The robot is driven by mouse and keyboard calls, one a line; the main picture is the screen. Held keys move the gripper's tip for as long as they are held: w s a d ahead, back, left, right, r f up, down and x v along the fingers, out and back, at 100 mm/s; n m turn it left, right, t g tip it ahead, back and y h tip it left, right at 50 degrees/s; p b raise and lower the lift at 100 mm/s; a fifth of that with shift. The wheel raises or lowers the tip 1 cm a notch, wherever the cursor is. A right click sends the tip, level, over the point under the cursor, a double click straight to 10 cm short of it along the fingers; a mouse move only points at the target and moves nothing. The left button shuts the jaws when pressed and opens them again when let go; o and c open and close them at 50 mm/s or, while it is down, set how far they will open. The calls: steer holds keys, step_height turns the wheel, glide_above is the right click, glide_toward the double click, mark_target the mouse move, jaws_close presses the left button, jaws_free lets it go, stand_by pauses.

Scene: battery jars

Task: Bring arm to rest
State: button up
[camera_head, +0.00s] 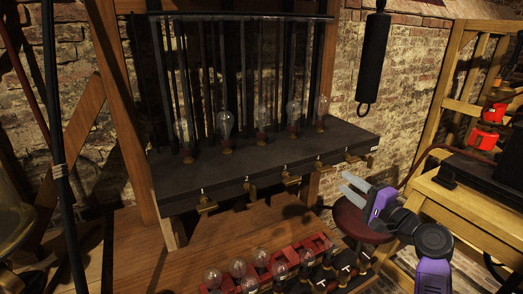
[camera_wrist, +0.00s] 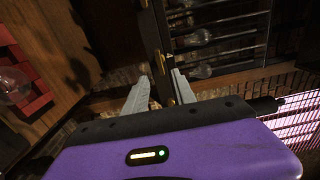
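My gripper (camera_head: 345,182) is at the right of centre in the head view, in front of the right end of the dark shelf and above a round red stool. Its purple body and two grey fingers show, with the fingers pointing left and a gap between them. In the wrist view my gripper (camera_wrist: 161,78) also has its fingers apart. Nothing is held between them; the dark bar seen in the gap looks like background.
A dark shelf (camera_head: 245,163) carries several glass bulbs with brass fittings below. A red rack (camera_head: 312,246) with bulbs sits on the wooden bench (camera_head: 225,243). The stool (camera_head: 362,223) is close below my gripper. A wooden table (camera_head: 470,205) stands at right. A black cylinder (camera_head: 374,55) hangs on the wall.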

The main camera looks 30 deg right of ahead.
steer(key=shift+d, duration=0.1)
steer(key=s+d+r+h, duration=0.1)
steer(key=d+r+h, duration=0.1)
steer(key=d+h, duration=0.2)
steer(key=s+a+f+n+h, duration=0.4)
steer(key=s+a+f+n, duration=0.15)
steer(key=s, duration=0.35)
steer(key=s+a+f+n+g+y, duration=0.1)
steer(key=s+a+n, duration=0.3)
steer(key=s+a, duration=0.5)
steer(key=s+a+f+n+g+y, duration=0.1)
steer(key=s+a+f+n+y, duration=0.2)
steer(key=s+a, duration=0.6)
steer(key=s+a+f+n+g+y, duration=0.1)
steer(key=s+a+f+n+y, duration=0.1)
steer(key=s+a+n, duration=0.3)
steer(key=s+a+y, duration=0.1)
steer(key=s+a, duration=0.3)
steer(key=s, duration=0.4)
steer(key=shift+s+a+f, duration=0.3)
steer(key=shift+s+a, duration=0.05)
steer(key=shift+d, duration=0.1)
